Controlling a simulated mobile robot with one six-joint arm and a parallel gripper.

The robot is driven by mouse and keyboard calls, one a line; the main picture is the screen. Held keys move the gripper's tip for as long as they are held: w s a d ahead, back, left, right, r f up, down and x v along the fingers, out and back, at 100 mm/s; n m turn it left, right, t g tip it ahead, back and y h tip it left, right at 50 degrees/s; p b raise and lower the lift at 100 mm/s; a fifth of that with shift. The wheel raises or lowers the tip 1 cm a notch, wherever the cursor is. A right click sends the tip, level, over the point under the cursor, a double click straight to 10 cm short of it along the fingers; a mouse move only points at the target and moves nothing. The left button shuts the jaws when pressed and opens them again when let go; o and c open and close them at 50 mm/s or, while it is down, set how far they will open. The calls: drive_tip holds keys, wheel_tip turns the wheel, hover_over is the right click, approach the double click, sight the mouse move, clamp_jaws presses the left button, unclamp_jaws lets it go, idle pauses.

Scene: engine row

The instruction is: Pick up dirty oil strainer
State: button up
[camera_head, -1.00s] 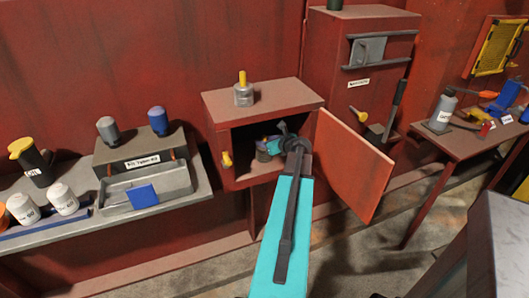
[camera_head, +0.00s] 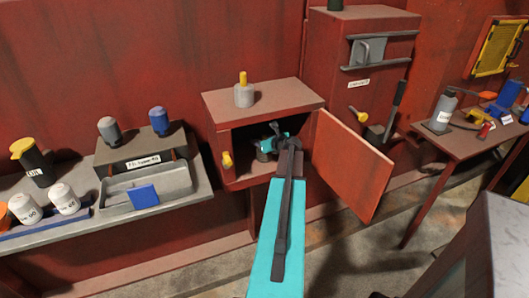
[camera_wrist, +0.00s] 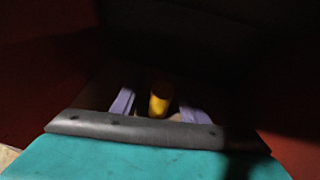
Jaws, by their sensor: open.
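The open red cabinet (camera_head: 218,107) holds a dark grey cylindrical thing in its shadowed compartment, mostly hidden by my gripper; it looks like the dirty oil strainer. In the wrist view a yellow upright handle (camera_wrist: 160,99) stands between my two purple fingers. My gripper (camera_wrist: 158,104) is open, with a finger on each side of the handle and gaps showing. Whether the fingers touch it cannot be told. My gripper reaches inside the cabinet in the head view. A similar grey strainer with a yellow handle (camera_head: 244,94) stands upright on the cabinet top.
The cabinet's door (camera_head: 350,165) hangs open to the right of my arm. A shelf on the left bears a grey tray (camera_head: 175,187), bottles and an oil can (camera_head: 32,162). A table (camera_head: 455,143) with tools stands at the right.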

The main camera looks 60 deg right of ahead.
clamp_jaws()
drive_tip(key=shift+r, duration=0.2)
idle(0.5)
drive_tip(key=s+a+b, duration=0.1)
drive_tip(key=s+a, duration=0.2)
drive_tip(key=s, duration=0.5)
drive_tip(key=s+a+b, duration=0.1)
drive_tip(key=s+a, duration=0.3)
drive_tip(key=s, duration=0.4)
drive_tip(key=shift+s+a+b, duration=0.15)
drive_tip(key=shift+a+b, duration=0.15)
drive_tip(key=shift+b, duration=0.05)
drive_tip(key=shift+r, duration=0.15)
